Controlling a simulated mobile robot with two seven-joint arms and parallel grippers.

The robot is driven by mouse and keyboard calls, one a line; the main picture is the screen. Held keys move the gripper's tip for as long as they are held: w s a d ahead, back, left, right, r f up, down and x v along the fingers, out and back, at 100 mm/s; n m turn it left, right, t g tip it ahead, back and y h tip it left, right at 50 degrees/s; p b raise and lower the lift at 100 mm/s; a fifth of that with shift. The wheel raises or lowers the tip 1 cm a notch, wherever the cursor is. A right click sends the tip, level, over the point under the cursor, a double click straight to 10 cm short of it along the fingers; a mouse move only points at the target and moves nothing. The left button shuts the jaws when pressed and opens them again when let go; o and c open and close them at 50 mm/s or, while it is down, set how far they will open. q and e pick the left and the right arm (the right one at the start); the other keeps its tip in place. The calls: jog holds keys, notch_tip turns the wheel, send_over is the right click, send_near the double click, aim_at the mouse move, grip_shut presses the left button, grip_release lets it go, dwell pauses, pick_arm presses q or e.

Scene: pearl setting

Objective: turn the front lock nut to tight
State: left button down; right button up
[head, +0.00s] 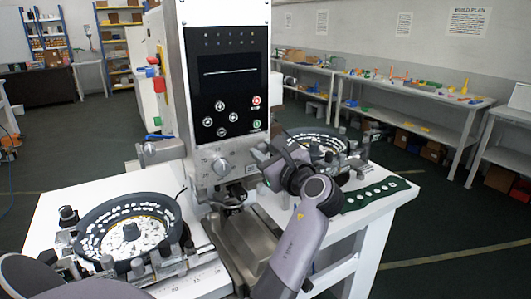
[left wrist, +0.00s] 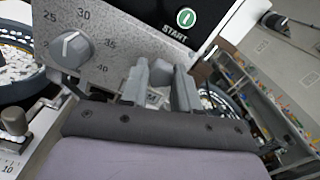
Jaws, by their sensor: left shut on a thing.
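The front lock nut (left wrist: 158,71) is a small grey piece on the machine's front, below the START label in the left wrist view. My left gripper (left wrist: 162,78) is shut on it, with one grey finger on each side. In the head view my left gripper (head: 264,156) is at the right edge of the machine's grey front plate, beside the dial. The nut is hidden there behind the gripper and wrist. Its turn angle cannot be told. My right gripper is not in view.
A numbered dial (left wrist: 73,47) is close left of the gripper; it also shows in the head view (head: 220,167). The control panel (head: 228,95) is above. Round bowls of white pieces stand left (head: 128,232) and right (head: 318,142). A green strip (head: 376,194) lies on the white table.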

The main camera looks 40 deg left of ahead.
pick_arm(q)
jog(key=shift+r, duration=0.1)
dwell(0.4)
jog(key=c, duration=0.8)
grip_release()
jog(key=shift+d, duration=0.1)
